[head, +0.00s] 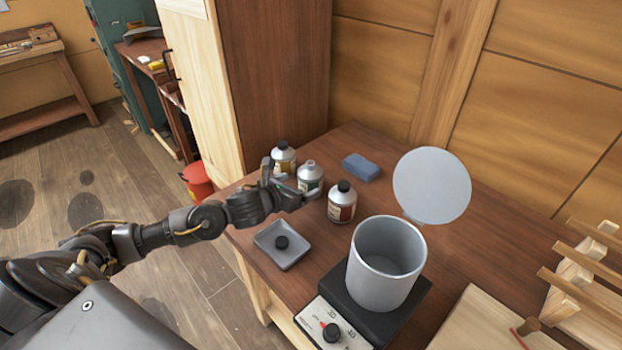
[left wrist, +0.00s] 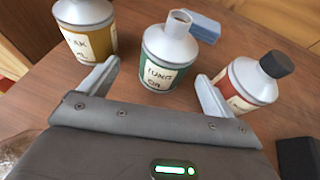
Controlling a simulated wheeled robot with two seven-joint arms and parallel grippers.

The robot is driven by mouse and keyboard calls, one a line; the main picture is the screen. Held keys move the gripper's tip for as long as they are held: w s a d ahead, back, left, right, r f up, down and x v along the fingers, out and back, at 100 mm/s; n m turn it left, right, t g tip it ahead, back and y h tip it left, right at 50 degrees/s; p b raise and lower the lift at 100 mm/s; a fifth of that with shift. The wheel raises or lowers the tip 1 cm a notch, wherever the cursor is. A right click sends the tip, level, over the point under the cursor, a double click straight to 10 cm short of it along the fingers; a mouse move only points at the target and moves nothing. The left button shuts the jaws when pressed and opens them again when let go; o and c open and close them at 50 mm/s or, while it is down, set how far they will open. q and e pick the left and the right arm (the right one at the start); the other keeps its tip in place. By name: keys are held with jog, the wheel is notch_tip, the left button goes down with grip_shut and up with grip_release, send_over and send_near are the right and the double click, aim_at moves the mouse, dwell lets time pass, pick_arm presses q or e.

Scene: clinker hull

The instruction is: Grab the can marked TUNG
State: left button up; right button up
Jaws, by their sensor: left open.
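The can marked TUNG (left wrist: 168,55) is silver with a cream and green label and an open, uncapped neck. It stands upright on the bench, and it also shows in the head view (head: 310,174) as the middle one of three cans. My left gripper (head: 291,181) is open at the near side of this can. In the left wrist view its fingers (left wrist: 158,72) are spread, one to each side of the can's lower part; I cannot tell whether either touches it. My right gripper is not in view.
A yellow-labelled can (head: 283,158) and a red-labelled, black-capped can (head: 342,203) stand close on either side. A blue block (head: 361,167) lies behind. A grey tray (head: 268,255) holds a black cap. A pot (head: 375,285) with its lid (head: 432,186) raised stands on a hotplate.

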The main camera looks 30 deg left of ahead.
aim_at(311, 181)
pick_arm(q)
jog(key=shift+w+d+f, duration=0.1)
jog(key=shift+w+f, duration=0.05)
jog(key=shift+w, duration=0.3)
jog(key=shift+w+d+p, duration=0.1)
jog(key=shift+w+p, duration=0.15)
jog(key=shift+p, duration=0.05)
jog(key=x, duration=0.2)
jog(key=p+x, duration=0.1)
jog(key=shift+w+d+f, duration=0.2)
jog(key=shift+w+d, duration=0.1)
jog(key=shift+w+f, duration=0.2)
jog(key=shift+w, duration=0.2)
jog(key=c, duration=1.3)
jog(key=shift+r, duration=0.1)
